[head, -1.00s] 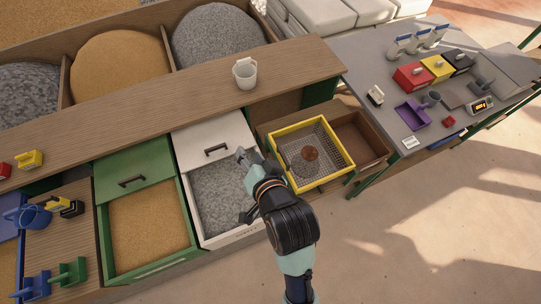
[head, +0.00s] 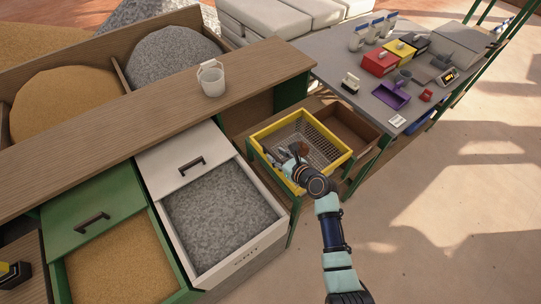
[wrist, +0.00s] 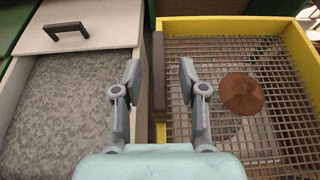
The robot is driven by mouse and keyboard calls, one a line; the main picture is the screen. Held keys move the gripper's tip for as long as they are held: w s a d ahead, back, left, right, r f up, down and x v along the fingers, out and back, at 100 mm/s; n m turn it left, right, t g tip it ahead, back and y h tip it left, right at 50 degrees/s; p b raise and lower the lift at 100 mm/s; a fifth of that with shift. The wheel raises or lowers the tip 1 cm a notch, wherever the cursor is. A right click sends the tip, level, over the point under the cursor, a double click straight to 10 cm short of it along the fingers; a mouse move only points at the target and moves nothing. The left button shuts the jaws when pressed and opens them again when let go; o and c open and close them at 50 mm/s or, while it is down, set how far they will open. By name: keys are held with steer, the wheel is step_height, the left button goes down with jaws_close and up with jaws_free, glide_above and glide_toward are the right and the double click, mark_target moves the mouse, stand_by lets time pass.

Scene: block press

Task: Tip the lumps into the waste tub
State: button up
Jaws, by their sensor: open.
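A yellow-framed sieve with a wire mesh (head: 324,135) sits right of the grey grit drawer; it also shows in the wrist view (wrist: 240,26). One round brown lump (wrist: 241,94) lies on the mesh. A dark bar handle (wrist: 158,75) runs along the sieve's left edge. My gripper (wrist: 160,78) is open and empty, its fingers on either side of this handle as seen from above; I cannot tell the height gap. In the head view my gripper (head: 292,158) is over the sieve's left side. A brown open box (head: 372,130), possibly the waste tub, stands right of the sieve.
The open grit drawer (head: 275,244) and a sand drawer (head: 120,270) are to the left. A white bucket (head: 212,82) stands on the wooden shelf (head: 130,112) behind. A grey table (head: 345,62) with tools is at back right. The floor at right is clear.

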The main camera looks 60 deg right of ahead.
mark_target(273, 153)
steer(key=x, duration=0.3)
steer(key=shift+w+f+b, duration=0.1)
steer(key=shift+b, duration=0.3)
steer(key=shift+c, duration=0.2)
jaws_close()
